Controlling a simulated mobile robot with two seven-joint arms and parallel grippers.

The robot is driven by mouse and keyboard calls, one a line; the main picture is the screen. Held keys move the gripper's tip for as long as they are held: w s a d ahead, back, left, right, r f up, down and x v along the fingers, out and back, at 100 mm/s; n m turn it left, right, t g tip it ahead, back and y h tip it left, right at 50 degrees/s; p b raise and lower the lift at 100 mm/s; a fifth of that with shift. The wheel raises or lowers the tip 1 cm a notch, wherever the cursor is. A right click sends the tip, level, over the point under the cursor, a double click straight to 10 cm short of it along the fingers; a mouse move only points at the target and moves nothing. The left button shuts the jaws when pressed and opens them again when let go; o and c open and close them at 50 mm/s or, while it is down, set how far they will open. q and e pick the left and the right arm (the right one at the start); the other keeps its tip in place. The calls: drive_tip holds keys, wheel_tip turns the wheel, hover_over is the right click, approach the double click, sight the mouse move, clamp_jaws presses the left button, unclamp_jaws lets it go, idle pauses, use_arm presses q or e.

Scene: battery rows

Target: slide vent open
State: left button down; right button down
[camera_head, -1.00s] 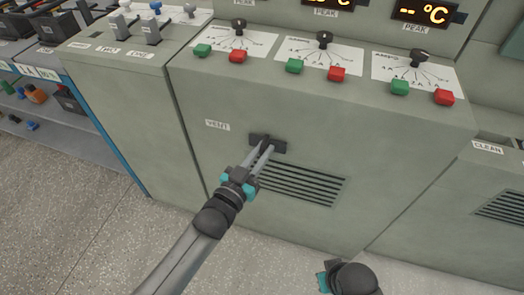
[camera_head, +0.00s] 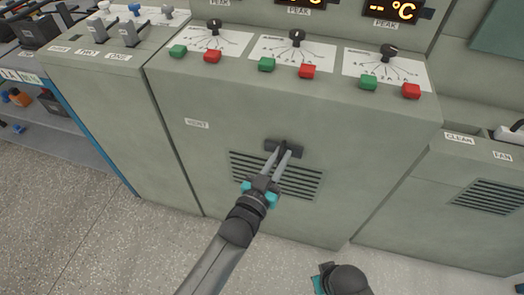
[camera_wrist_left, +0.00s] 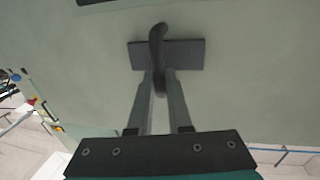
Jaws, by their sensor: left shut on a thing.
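The vent's dark handle (camera_head: 285,147) sits on the front of the grey-green cabinet, above the middle of the slatted vent grille (camera_head: 303,184). The VENT label (camera_head: 197,124) is to its left. My left gripper (camera_head: 283,157) reaches up from below and is shut on the handle. In the left wrist view the handle (camera_wrist_left: 157,35) is a dark upright bar on a dark flat plate (camera_wrist_left: 188,55), with the fingertips (camera_wrist_left: 160,78) at its lower end. Part of my right gripper's teal body shows at the bottom edge; its fingers are hidden.
Red and green buttons (camera_head: 267,64) and dials (camera_head: 297,37) line the sloped panel above the handle. Another cabinet with a FAN label (camera_head: 502,156) and its own grille (camera_head: 488,196) stands at right. Shelves (camera_head: 50,135) are at left. The speckled floor in front is clear.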

use_arm(q)
drive_tip(key=shift+s+d+f, duration=0.1)
drive_tip(key=shift+s+d, duration=0.1)
drive_tip(key=shift+d, duration=0.35)
drive_tip(key=shift+s+d+f, duration=0.1)
drive_tip(key=shift+s+d, duration=0.1)
drive_tip(key=shift+d, duration=0.3)
drive_tip(key=shift+r, duration=0.1)
use_arm(e)
drive_tip(key=shift+f, duration=0.1)
use_arm(q)
drive_tip(key=c, duration=0.8)
unclamp_jaws()
drive_tip(key=shift+c, duration=0.2)
drive_tip(key=shift+s+a, duration=0.1)
drive_tip(key=shift+s, duration=0.05)
drive_tip(key=p+v, duration=0.4)
drive_tip(key=v, duration=1)
drive_tip(key=shift+s+a+p, duration=0.2)
drive_tip(key=shift+s+p, duration=0.15)
use_arm(e)
drive_tip(key=s+d+f, duration=0.4)
drive_tip(key=s+f, duration=0.1)
drive_tip(key=f, duration=0.2)
drive_tip(key=shift+s+d, duration=0.3)
drive_tip(key=shift+d, duration=0.05)
